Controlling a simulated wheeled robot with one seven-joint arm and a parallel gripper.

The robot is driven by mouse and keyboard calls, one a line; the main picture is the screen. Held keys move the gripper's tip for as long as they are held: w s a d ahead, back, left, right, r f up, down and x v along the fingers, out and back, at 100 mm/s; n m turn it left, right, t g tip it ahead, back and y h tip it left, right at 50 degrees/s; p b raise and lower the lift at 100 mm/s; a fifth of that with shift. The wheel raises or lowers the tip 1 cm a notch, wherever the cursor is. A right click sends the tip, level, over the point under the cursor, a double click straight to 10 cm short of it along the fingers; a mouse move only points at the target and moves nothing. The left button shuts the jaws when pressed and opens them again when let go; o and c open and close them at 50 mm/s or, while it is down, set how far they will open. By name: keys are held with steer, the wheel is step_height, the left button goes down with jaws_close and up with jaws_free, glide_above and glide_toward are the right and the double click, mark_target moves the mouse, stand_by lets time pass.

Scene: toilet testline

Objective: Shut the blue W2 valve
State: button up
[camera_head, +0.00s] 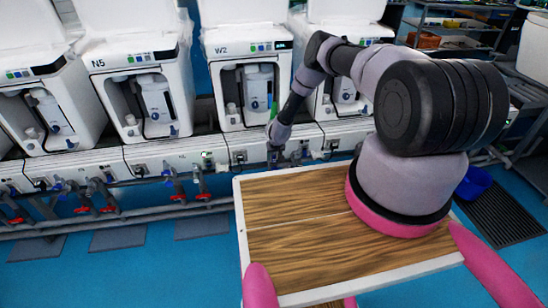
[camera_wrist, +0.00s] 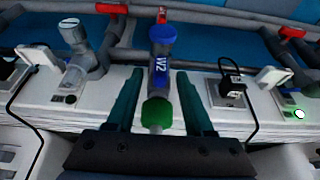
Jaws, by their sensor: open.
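The blue W2 valve (camera_wrist: 161,35) shows at the top centre of the wrist view, with a round blue cap and a dark blue W2 label on its body. My gripper (camera_wrist: 158,76) is open, with one teal finger on each side of the valve's lower body in the picture. I cannot tell whether the fingers touch it. A green round part (camera_wrist: 157,112) sits between the fingers, below the label. In the head view my gripper (camera_head: 274,155) is low in front of the machine marked W2 (camera_head: 248,62); the valve is not clear there.
Red handles stand near the valve, one at upper left (camera_wrist: 111,9) and one at right (camera_wrist: 291,32). A grey fitting (camera_wrist: 80,62) stands left of the fingers, and a black plug with a cable (camera_wrist: 231,82) is to the right. Pipes run along the white base.

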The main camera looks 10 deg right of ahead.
steer(key=shift+w+f, duration=0.1)
steer(key=shift+f, duration=0.15)
jaws_close()
